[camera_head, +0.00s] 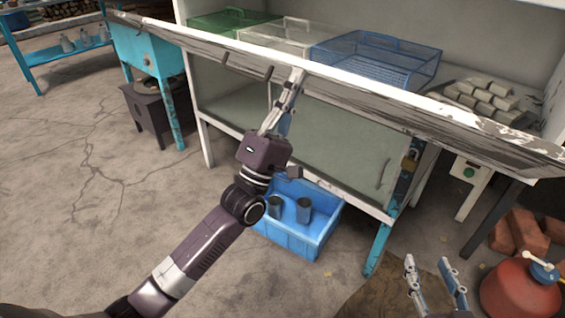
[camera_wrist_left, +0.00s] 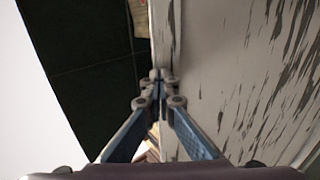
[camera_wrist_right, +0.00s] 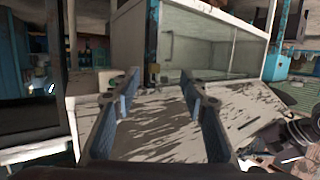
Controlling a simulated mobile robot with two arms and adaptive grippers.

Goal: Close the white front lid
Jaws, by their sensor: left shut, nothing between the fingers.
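The white front lid (camera_head: 330,78) shows as a long, weathered board seen nearly edge-on across the front of the cabinet. Its worn, peeling face fills the right side of the left wrist view (camera_wrist_left: 250,60). My left gripper (camera_head: 298,76) is shut and empty, with its fingertips at the lid's edge; whether they touch it I cannot tell. In the left wrist view its tips (camera_wrist_left: 160,76) meet beside the board. My right gripper (camera_head: 429,262) is open and empty, low at the lower right, apart from the lid. A peeling white panel shows beyond its fingers in the right wrist view (camera_wrist_right: 165,120).
Inside the cabinet stand a green basket (camera_head: 232,20), a white basket (camera_head: 285,32) and a blue basket (camera_head: 432,70), with several pale blocks (camera_head: 480,97). Below is a blue crate (camera_head: 290,240) with cans. A red container (camera_head: 520,290) stands lower right. Left floor is open.

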